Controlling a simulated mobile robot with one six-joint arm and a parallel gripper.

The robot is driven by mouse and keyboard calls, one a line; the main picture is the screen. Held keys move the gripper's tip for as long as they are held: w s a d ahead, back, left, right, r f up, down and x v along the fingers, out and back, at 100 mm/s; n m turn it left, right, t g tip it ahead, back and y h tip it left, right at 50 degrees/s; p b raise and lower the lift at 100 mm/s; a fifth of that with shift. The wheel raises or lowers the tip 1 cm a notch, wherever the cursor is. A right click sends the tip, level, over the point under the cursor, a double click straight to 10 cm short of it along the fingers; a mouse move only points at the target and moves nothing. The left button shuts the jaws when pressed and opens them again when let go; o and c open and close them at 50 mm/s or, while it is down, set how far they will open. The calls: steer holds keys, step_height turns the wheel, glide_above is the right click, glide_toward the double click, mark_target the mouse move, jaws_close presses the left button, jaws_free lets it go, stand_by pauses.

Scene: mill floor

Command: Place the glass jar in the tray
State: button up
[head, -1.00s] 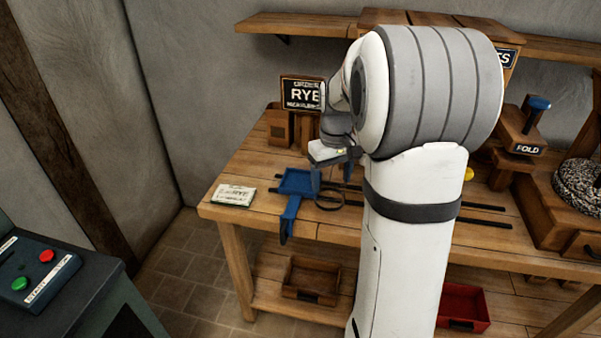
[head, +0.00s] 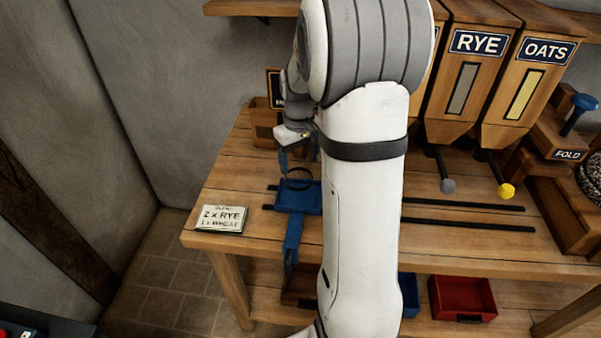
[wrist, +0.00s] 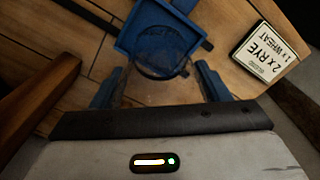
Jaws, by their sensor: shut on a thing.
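A clear glass jar (wrist: 150,90) with a dark round rim is between the blue fingers of my gripper (wrist: 158,84) in the wrist view. In the head view my gripper (head: 297,158) points down and is shut on the jar, whose dark ring (head: 299,184) shows below it. The blue tray (head: 300,204) with a long handle lies on the wooden bench. It also shows in the wrist view (wrist: 134,30), behind and under the jar. The jar overlaps the tray's far part in both views; I cannot tell whether they touch.
A card reading "2 x RYE" (head: 222,218) lies left of the tray. Dark rails (head: 465,228) run along the bench. RYE (head: 470,85) and OATS (head: 528,85) hoppers stand at the back right. A red bin (head: 462,298) is on the lower shelf. My arm hides the bench middle.

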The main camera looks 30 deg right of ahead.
mark_target(300, 174)
steer(key=shift+f, duration=2.45)
steer(key=shift+f, duration=0.15)
steer(key=o, duration=1.1)
steer(key=shift+s, duration=0.15)
steer(key=shift+o, duration=0.2)
step_height(300, 174, up, 12)
steer(key=f, duration=0.1)
steer(key=s+a+r+t, duration=0.1)
steer(key=s+a, duration=0.5)
steer(key=s, duration=0.3)
steer(key=s+a+r+m+t, duration=0.1)
steer(key=s+a+t, duration=0.1)
steer(key=s+a, duration=0.5)
steer(key=s, duration=0.3)
steer(key=shift+s+a, duration=0.15)
steer(key=shift+s, duration=0.1)
steer(key=shift+r, duration=0.1)
